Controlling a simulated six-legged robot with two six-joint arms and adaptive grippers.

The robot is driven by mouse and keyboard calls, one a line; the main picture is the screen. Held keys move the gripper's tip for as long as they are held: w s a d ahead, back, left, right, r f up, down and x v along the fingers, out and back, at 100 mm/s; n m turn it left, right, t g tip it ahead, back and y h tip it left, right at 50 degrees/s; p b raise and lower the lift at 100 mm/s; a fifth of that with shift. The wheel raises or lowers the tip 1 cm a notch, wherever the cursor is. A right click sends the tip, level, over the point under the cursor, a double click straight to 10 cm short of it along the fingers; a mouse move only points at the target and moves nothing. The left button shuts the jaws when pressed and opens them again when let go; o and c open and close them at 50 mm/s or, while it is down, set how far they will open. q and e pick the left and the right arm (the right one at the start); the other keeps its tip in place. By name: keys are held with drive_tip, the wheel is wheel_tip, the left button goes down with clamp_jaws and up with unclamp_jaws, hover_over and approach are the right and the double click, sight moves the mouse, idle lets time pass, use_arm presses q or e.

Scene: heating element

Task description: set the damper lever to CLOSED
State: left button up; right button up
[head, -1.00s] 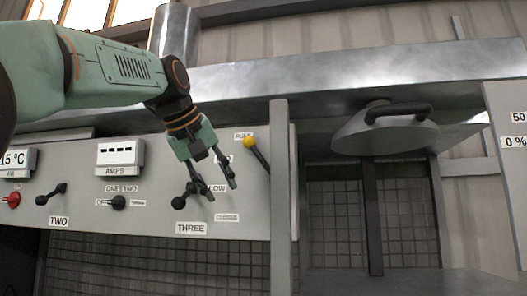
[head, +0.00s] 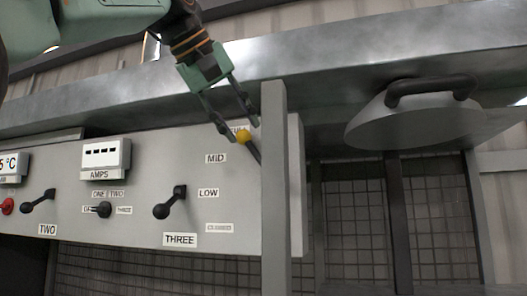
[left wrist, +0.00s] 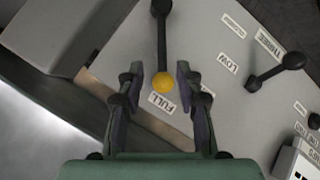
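The damper lever is a dark rod with a yellow knob (head: 243,136), on the right part of the grey panel. Its knob is up by the FULL label, which shows in the left wrist view (left wrist: 162,104). The MID (head: 216,158), LOW (head: 208,193) and CLOSED (head: 219,227) labels run down the panel below. My left gripper (head: 237,126) is open at the knob, coming from above. In the left wrist view the yellow knob (left wrist: 164,81) appears between the two spread fingers, with a gap on each side. I cannot tell whether a finger touches it. My right gripper is not in view.
A grey upright post (head: 274,190) stands just right of the lever. A black lever (head: 171,203) marked THREE is to the left, with other switches and an AMPS meter (head: 106,156) beyond. A metal ledge (head: 330,75) runs above; a handled hood (head: 420,120) is at right.

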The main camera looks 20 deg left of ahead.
sight(255, 150)
use_arm(q)
drive_tip(key=p+x, duration=0.2)
drive_tip(key=x, duration=0.4)
drive_tip(key=shift+w+p, duration=0.2)
drive_tip(key=shift+p, duration=0.1)
drive_tip(key=shift+w+d+f, duration=0.2)
drive_tip(key=shift+w, duration=0.05)
drive_tip(key=shift+s+a, duration=0.1)
drive_tip(key=shift+s, duration=0.35)
drive_tip(key=shift+s+a, duration=0.25)
drive_tip(key=shift+a, duration=0.1)
drive_tip(key=shift+w+d+f, duration=0.1)
drive_tip(key=shift+w, duration=0.3)
drive_tip(key=shift+c, duration=1.3)
drive_tip(key=shift+w+d+f, duration=0.1)
drive_tip(key=shift+w+d, duration=0.2)
drive_tip(key=shift+c, duration=1.4)
drive_tip(key=shift+s+a, duration=0.2)
clamp_jaws()
drive_tip(key=shift+r, duration=0.2)
